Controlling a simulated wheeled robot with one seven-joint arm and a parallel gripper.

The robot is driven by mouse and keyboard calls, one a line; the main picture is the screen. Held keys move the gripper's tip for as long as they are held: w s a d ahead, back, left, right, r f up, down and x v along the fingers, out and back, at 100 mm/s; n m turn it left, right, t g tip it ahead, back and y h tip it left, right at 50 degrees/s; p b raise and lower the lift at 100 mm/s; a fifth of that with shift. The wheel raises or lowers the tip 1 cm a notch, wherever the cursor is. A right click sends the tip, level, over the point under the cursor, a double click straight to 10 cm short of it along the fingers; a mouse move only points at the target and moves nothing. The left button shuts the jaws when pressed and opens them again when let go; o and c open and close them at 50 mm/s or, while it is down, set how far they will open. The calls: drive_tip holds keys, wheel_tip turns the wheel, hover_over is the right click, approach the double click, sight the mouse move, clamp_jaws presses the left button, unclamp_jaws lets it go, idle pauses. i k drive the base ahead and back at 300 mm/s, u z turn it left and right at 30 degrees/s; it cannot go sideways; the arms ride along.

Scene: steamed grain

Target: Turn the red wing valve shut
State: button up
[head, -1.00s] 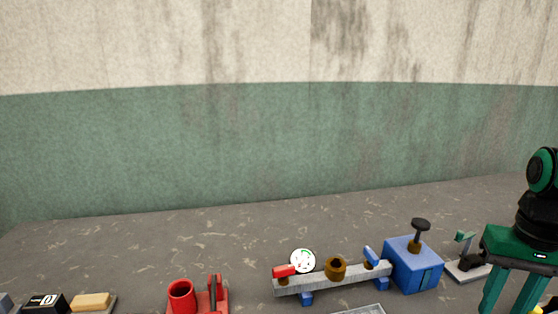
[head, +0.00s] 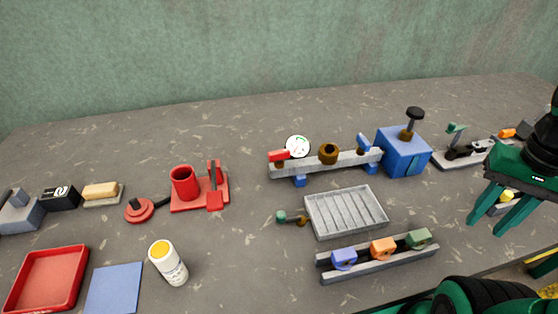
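The red wing valve (head: 279,155) sits on the left end of a grey pipe rail (head: 325,165) in the head view. Its red handle lies roughly along the rail, beside the round white gauge (head: 298,146). A blue wing valve (head: 363,143) at the right end of the rail is tilted at a different angle. My gripper (head: 488,226) hangs at the right, well apart from the red valve. Its two green fingers are spread, with no object visibly held between them.
A blue box (head: 403,155) with a black knob stands right of the rail. A grey ribbed tray (head: 346,213) and a rack (head: 380,262) of coloured blocks lie in front. A red cup stand (head: 200,194), white bottle (head: 168,263) and red tray (head: 46,281) are left.

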sight(278, 156)
drive_tip(key=u, duration=0.3)
drive_tip(key=k, duration=1.2)
drive_tip(key=u, duration=0.6)
drive_tip(key=i, duration=1)
